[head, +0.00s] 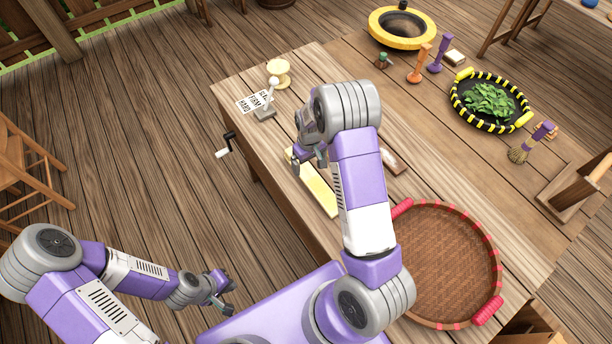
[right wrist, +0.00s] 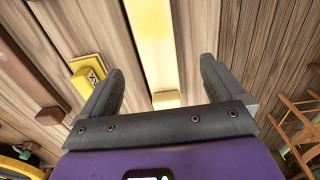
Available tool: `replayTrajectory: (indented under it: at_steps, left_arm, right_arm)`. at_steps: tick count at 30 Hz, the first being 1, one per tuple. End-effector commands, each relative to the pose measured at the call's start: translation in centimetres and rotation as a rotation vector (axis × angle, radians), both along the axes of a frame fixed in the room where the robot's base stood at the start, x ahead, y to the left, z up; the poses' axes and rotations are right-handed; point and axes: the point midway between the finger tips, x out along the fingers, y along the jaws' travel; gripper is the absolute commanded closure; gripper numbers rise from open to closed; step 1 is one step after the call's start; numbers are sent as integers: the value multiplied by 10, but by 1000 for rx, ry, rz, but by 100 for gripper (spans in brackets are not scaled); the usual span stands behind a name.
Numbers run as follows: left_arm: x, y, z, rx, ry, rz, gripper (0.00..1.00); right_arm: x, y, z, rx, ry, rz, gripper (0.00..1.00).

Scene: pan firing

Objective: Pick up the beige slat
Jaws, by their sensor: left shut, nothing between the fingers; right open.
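The beige slat (head: 318,192), long and pale yellow, lies on the wooden table near its front-left edge. My right arm hides part of it in the head view. My right gripper (head: 309,163) is at the slat's far end. In the right wrist view the slat (right wrist: 157,45) runs between the two spread fingers of this gripper (right wrist: 160,82), with a gap on each side. The right gripper is open and empty. My left gripper (head: 222,293) is shut and empty, away from the table at lower left.
A round woven tray (head: 445,265) with red handles lies right of the slat. A small brown-and-white piece (head: 392,161) lies beyond my right forearm. A black-and-yellow tray (head: 470,120) holds leaves.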

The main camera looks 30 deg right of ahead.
Motion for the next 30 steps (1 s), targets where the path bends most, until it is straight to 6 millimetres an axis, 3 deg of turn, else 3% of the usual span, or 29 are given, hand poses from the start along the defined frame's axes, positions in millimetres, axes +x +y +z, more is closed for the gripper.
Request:
replayTrajectory:
  at_steps: [1,4,21,30]
  left_arm:
    - [0,0,-9,0,-1,0,100]
    - [1,0,-13,0,-1,0,100]
    - [1,0,-6,0,-2,1,100]
    - [1,0,-6,0,-2,1,100]
  right_arm:
    - [0,0,-9,0,0,0,4]
    - [0,0,-16,0,0,0,4]
    - [-4,-6,-83,1,1,-1,4]
    - [-3,-6,-88,1,-1,0,4]
